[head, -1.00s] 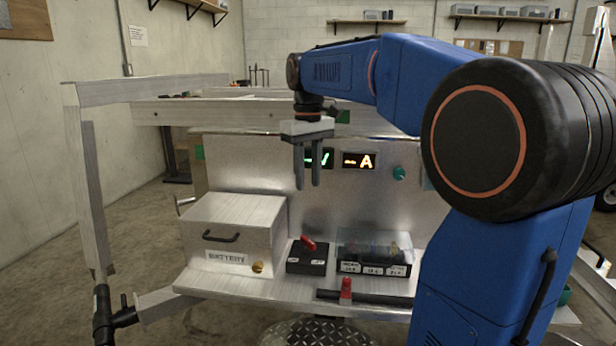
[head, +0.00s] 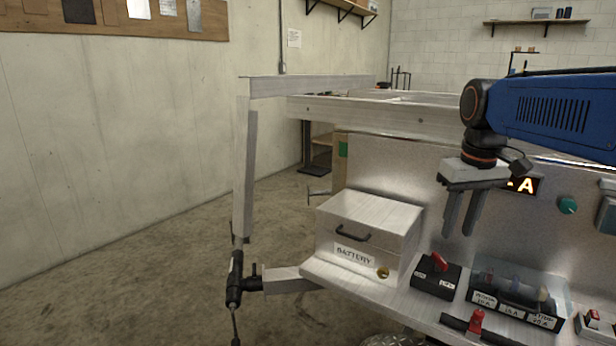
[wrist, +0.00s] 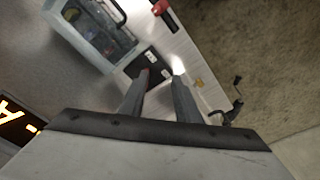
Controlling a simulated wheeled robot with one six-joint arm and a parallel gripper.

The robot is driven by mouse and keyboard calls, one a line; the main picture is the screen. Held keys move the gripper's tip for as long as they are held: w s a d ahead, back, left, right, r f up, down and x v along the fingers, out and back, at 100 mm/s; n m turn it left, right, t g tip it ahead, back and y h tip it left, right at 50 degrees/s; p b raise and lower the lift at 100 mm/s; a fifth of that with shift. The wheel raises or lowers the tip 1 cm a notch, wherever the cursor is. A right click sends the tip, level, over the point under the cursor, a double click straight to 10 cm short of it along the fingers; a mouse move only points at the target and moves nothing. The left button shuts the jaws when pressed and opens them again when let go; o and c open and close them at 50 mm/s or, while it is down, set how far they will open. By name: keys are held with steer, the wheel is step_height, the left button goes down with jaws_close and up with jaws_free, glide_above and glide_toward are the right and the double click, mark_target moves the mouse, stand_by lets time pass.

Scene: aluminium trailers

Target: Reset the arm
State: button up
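My gripper (head: 461,215) hangs from my blue arm at the right of the head view, fingers pointing down. Its two fingers stand apart with nothing between them. It is in the air in front of the upright metal panel (head: 400,170), above a black switch box with a red lever (head: 436,277). In the wrist view my gripper (wrist: 158,75) also shows its two fingers apart and empty, with the switch box (wrist: 150,66) below the fingertips.
A metal battery box (head: 365,240) stands on the shelf left of my gripper. A clear-covered fuse box (head: 515,290) and a red-capped part (head: 476,321) are to the right. A lit display (head: 524,185) is behind the gripper. Open floor (head: 150,270) lies left of the frame.

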steer(key=s+a+f+m+t, duration=0.1)
steer(key=s+a+f+t, duration=0.2)
steer(key=s+f, duration=1.3)
steer(key=shift+s+f, duration=0.25)
steer(key=shift+s, duration=0.75)
steer(key=shift+a, duration=0.1)
